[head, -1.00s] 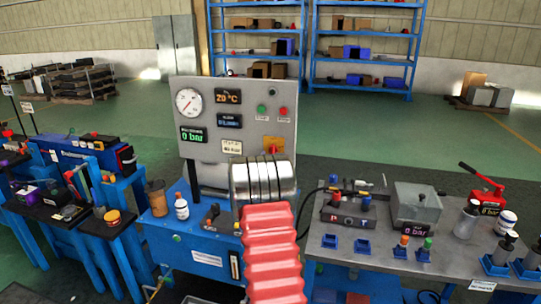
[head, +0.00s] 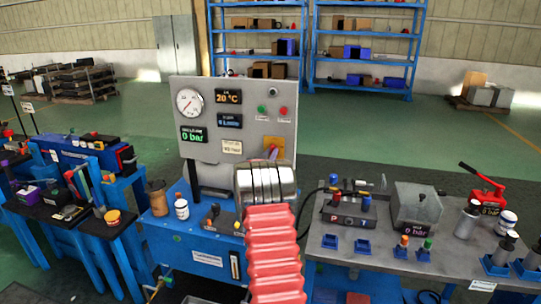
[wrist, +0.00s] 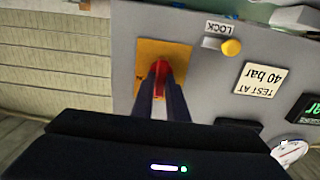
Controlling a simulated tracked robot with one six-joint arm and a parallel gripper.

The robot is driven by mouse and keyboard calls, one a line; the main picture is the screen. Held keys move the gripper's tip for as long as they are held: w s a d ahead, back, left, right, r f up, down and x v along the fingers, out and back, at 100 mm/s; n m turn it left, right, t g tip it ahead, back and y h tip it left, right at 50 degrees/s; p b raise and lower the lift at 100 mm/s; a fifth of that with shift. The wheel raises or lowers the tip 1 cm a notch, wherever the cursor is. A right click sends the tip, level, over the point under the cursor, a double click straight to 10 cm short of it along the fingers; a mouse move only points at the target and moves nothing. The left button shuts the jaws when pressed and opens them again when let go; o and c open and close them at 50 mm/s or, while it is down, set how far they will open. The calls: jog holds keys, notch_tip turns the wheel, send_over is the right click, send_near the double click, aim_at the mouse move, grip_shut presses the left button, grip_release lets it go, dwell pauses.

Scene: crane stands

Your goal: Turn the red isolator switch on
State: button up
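The red isolator switch (wrist: 160,71) sits on a square yellow plate (wrist: 178,52) on the grey control panel (wrist: 212,85). In the wrist view its red handle stands between the two dark fingertips of my gripper (wrist: 161,84). The fingers are close against it on both sides, and red fills the gap between their tips. In the head view the yellow plate (head: 276,145) is at the panel's lower right, and my arm's wrist hides most of the switch and gripper.
A yellow knob (wrist: 231,47) under a LOCK label is beside the plate. A TEST AT 40 bar label (wrist: 259,78) is further right in the wrist view. A gauge (head: 189,102) and green and red buttons (head: 283,111) are on the panel. A bench (head: 320,255) with hydraulic parts stands to the right.

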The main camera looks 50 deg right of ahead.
grip_shut()
jog(key=shift+a, duration=0.25)
jog(key=shift+d, duration=0.25)
jog(key=shift+s+m, duration=0.1)
jog(key=shift+m, duration=0.3)
jog(key=m, duration=1.1)
jog(key=s+f+m, duration=0.1)
jog(key=m, duration=0.5)
jog(key=shift+d, duration=0.35)
